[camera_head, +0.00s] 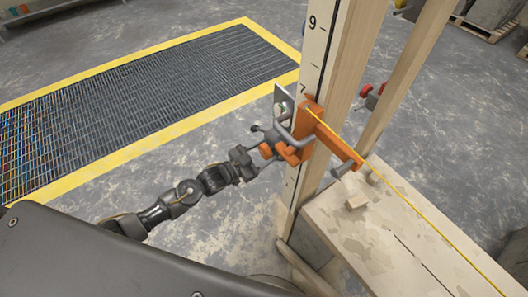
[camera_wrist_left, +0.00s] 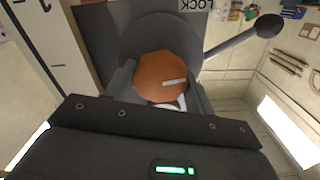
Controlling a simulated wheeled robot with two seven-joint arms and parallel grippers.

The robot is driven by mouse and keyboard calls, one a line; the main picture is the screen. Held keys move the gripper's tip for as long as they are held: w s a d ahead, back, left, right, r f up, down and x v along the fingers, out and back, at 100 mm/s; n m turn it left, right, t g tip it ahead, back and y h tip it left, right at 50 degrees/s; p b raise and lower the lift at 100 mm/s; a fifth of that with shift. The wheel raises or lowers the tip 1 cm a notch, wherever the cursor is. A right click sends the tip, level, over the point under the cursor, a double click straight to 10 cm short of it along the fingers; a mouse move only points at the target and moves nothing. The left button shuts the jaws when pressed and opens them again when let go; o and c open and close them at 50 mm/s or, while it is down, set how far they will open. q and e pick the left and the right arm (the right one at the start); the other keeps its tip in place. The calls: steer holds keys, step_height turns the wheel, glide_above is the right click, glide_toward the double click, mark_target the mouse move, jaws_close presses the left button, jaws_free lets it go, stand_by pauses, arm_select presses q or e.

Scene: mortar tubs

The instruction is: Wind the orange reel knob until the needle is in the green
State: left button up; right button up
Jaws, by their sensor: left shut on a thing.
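The orange reel knob (camera_wrist_left: 165,72) sits between the two fingers of my left gripper (camera_wrist_left: 163,88) in the left wrist view. The gripper is shut on it. A pale line mark shows on the knob's face. In the head view my left gripper (camera_head: 262,146) reaches the reel beside the wooden post, and the knob (camera_head: 266,151) shows as a small orange patch there. An orange bracket (camera_head: 309,118) is on the post, with a yellow line running from it to the lower right. I cannot make out the needle or the green zone. My right gripper is out of view.
A lever with a black ball end (camera_wrist_left: 268,26) sticks out right of the knob, below a "LOCK" label (camera_wrist_left: 193,4). The numbered wooden post (camera_head: 318,50) stands by a stained wooden bench top (camera_head: 400,240). A yellow-edged floor grate (camera_head: 150,95) lies to the left.

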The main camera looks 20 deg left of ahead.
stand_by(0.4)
arm_select(q)
steer(key=o, duration=1)
steer(key=shift+s, duration=0.1)
steer(key=b+v, duration=0.1)
steer(key=v, duration=0.9)
steer(key=shift+s+a+b, duration=0.25)
steer(key=shift+a+b, duration=0.05)
steer(key=shift+b, duration=0.05)
